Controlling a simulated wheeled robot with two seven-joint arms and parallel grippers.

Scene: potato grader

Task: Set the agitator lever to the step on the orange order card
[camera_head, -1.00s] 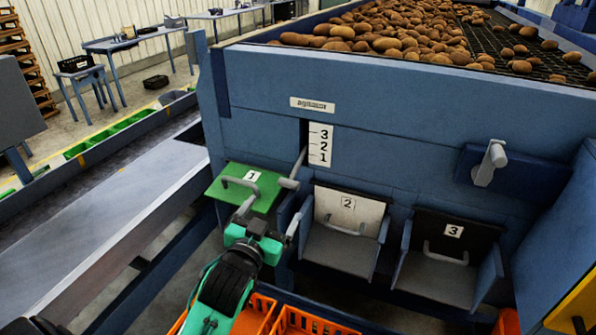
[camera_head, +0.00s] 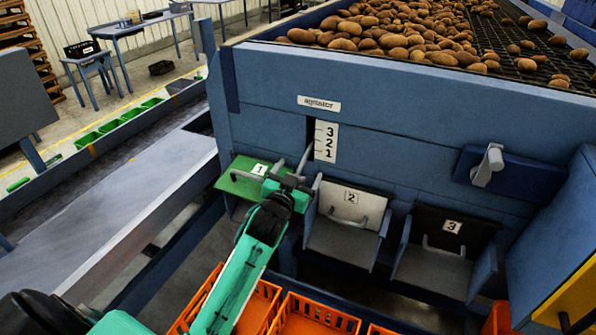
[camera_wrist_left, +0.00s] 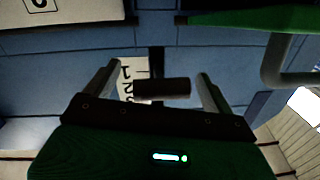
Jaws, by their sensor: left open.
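The agitator lever (camera_head: 304,160) sticks out of its slot beside the white step scale (camera_head: 326,142), marked 3, 2, 1 from the top. Its handle slants down to below the 1; I cannot tell its exact step. My left gripper (camera_head: 289,178) is at the lever's handle end and hides most of it. In the left wrist view the dark handle (camera_wrist_left: 162,88) lies crosswise between the two spread fingers of my left gripper (camera_wrist_left: 158,72), with gaps at both sides. The scale shows upside down behind it. I see no orange order card. My right gripper is out of view.
Below the slot are a green flap 1 (camera_head: 238,182), a white flap 2 (camera_head: 350,205) and a black flap 3 (camera_head: 452,232), each with a handle. Orange crates (camera_head: 310,318) stand beneath. A grey handle (camera_head: 488,165) sits at the right. Potatoes lie above.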

